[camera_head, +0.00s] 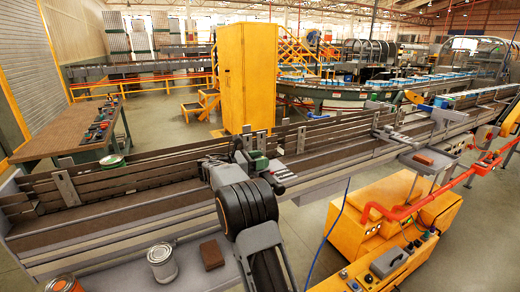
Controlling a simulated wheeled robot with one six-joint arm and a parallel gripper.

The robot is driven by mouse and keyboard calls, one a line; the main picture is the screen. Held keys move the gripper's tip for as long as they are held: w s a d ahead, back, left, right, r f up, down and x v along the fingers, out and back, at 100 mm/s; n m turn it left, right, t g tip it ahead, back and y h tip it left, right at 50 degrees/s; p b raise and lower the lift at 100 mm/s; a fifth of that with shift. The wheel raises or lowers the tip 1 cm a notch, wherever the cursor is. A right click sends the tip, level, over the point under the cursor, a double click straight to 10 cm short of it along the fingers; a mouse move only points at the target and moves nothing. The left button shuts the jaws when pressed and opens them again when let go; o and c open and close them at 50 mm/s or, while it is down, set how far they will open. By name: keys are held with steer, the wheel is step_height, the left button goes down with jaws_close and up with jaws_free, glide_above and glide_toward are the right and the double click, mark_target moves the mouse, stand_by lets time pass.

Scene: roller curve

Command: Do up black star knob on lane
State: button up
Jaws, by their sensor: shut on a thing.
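My arm reaches in from the bottom, and its thick dark joint covers part of the lane (130,212). My gripper (241,158) is beyond that joint, at the lane's middle, beside a small green motor-like part. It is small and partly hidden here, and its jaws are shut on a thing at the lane. The black star knob is not clear to make out; its shape is lost among the dark parts at my gripper. I cannot tell how far it is turned.
A yellow cabinet (246,78) stands behind the lane. An orange machine (395,212) and red pipe (440,181) are at right.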

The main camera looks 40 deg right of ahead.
steer(key=shift+r+m+g+y+p, duration=0.15)
steer(key=shift+m+g+y+p, duration=0.25)
steer(key=shift+m+g+p, duration=0.55)
steer(key=shift+r+m+g+y+p, duration=0.1)
steer(key=shift+m+g+y+p, duration=0.4)
steer(key=shift+g+p, duration=0.7)
steer(key=shift+g, duration=0.25)
steer(key=o, duration=0.9)
steer(key=shift+f, duration=0.15)
